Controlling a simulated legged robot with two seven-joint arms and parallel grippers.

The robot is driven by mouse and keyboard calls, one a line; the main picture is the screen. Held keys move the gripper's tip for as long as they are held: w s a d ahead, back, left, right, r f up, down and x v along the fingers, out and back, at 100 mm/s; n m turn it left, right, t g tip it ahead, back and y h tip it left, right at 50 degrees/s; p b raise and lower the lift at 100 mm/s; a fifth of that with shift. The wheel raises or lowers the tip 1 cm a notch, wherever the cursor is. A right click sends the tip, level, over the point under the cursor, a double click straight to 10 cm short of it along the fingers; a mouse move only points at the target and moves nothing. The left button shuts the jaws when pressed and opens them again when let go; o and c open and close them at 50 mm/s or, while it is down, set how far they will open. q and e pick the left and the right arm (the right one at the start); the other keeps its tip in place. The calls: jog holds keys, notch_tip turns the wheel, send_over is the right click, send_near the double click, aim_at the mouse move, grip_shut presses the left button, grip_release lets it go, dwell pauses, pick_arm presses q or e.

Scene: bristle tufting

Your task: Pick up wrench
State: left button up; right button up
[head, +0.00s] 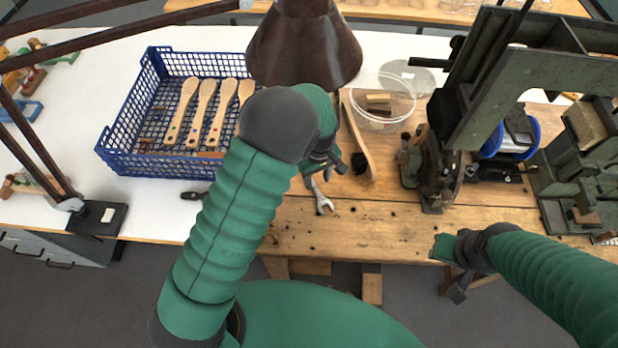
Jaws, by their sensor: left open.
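The silver wrench (322,199) lies on the wooden workbench (395,215), with its open jaw end toward the front edge. Its far end is partly hidden under my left gripper. My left gripper (325,174) is open, pointing down just above and behind the visible part of the wrench. I cannot tell whether it touches the wrench. My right gripper (457,289) hangs in front of the bench's front edge, away from the wrench. Its fingers are too small and dark to tell whether they are open.
A blue crate (112,148) with several wooden brushes stands at the left. A curved wooden brush (356,140) lies close to the right of my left gripper. A clear tub (383,103) stands behind it. A dark green machine (490,95) fills the right. A lamp shade (303,50) hangs overhead.

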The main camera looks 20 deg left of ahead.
aim_at(317, 189)
pick_arm(q)
jog(key=f, duration=0.5)
jog(key=shift+w+d+f, duration=0.15)
jog(key=shift+w+f, duration=0.05)
jog(key=shift+f, duration=0.1)
jog(key=shift+s+r, duration=0.1)
jog(key=shift+s+a, duration=0.1)
jog(key=shift+a, duration=0.2)
jog(key=c, duration=0.5)
grip_shut()
jog(key=shift+d, duration=0.15)
jog(key=shift+d, duration=0.1)
